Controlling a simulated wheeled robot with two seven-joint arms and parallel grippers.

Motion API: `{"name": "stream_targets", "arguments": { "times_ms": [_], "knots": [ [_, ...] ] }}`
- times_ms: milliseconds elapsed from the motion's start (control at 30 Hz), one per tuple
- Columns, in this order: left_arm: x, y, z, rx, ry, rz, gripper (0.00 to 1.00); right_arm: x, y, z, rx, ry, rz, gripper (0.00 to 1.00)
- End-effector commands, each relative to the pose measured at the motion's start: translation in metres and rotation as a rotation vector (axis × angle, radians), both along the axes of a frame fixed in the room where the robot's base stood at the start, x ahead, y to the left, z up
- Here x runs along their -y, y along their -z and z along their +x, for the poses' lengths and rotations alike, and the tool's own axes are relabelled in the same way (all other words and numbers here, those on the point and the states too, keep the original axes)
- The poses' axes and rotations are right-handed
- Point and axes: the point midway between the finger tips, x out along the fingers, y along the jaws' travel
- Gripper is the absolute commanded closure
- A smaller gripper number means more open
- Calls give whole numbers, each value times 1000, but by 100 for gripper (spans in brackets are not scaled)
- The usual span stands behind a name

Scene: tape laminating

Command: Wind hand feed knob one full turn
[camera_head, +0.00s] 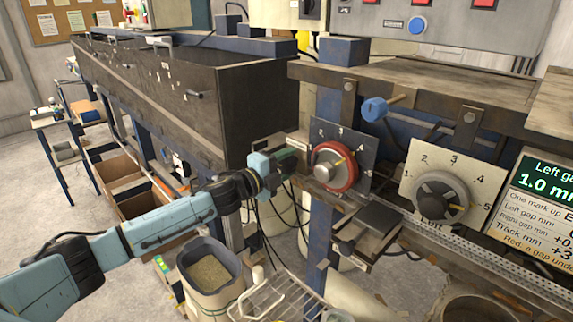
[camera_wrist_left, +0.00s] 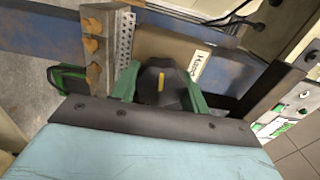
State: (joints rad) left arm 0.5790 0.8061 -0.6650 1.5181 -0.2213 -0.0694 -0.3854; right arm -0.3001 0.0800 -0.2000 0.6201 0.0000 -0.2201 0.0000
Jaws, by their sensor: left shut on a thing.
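The hand feed knob (camera_wrist_left: 158,88) is black with a yellow pointer line, in the left wrist view. It sits between the green fingers of my left gripper (camera_wrist_left: 161,80), which is shut on it. A partly readable label (camera_wrist_left: 201,64) is on the tan plate beside it. In the head view my left gripper (camera_head: 293,155) reaches the machine's front just left of the red dial, and the knob is hidden there. My right gripper is not in view.
A red-ringed dial (camera_head: 334,166) stands close right of my left gripper. A grey numbered dial (camera_head: 441,197) and a gap display (camera_head: 545,195) are farther right. A blue-ended handle (camera_head: 374,109) juts out above. A grey bin (camera_head: 208,274) and wire rack (camera_head: 275,298) stand below.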

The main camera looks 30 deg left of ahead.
Motion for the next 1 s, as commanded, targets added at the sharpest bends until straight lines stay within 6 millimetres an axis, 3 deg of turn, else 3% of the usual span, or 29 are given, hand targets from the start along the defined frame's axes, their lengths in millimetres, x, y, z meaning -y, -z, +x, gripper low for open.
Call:
{"name": "stream_targets", "arguments": {
  "times_ms": [33,200,567,1000],
  "knots": [
    [0,0,0,-1,0,-1,53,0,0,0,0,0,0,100],
    [0,0,0,0,0,-1,33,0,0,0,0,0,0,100],
    [-2,1,-5,-1,0,-1,33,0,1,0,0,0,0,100],
    [-25,4,-71,-4,0,0,33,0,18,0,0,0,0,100]
  ]
}}
